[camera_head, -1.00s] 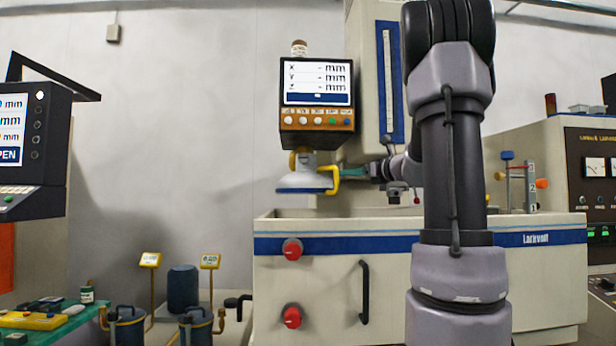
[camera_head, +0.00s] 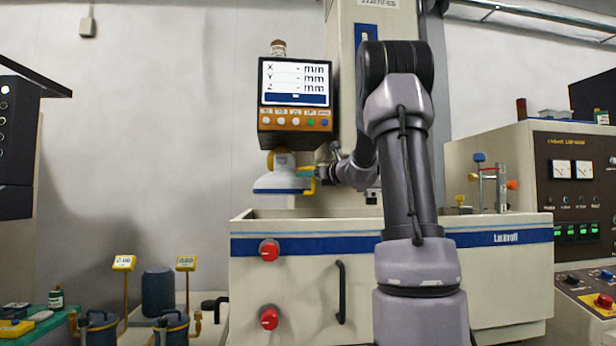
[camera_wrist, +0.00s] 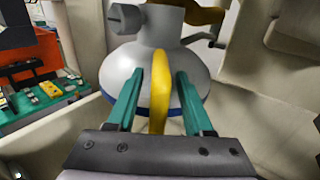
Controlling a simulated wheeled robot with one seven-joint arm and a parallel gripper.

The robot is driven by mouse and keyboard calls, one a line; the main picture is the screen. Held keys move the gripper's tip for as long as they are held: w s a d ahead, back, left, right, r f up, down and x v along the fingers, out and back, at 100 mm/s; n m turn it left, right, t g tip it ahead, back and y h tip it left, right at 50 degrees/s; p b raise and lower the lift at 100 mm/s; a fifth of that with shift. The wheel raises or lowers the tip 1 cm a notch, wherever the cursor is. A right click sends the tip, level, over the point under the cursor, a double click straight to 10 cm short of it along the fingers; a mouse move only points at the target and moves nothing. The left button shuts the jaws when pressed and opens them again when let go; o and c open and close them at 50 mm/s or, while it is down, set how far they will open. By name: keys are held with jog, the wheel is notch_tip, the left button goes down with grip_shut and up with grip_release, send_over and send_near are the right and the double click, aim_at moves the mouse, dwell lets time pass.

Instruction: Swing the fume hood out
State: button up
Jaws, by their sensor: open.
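The fume hood (camera_head: 283,183) is a pale grey cone with a blue rim. It hangs over the machine's tank, under the display box. In the wrist view the hood (camera_wrist: 120,72) fills the upper middle, and its yellow handle (camera_wrist: 160,92) stands out toward me. My gripper (camera_wrist: 158,76) has its two teal fingers open, one on each side of the handle, with a gap visible on both sides. In the head view my gripper (camera_head: 306,173) is at the hood's right side, where the handle is partly covered.
The display box (camera_head: 295,100) hangs just above the hood, with a small bottle on top. The tank front (camera_head: 300,270) has red knobs and a black handle. Posts with colored knobs (camera_head: 490,185) stand right of my arm. Bare wall lies left of the hood.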

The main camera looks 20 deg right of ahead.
grip_shut()
dwell(1.4)
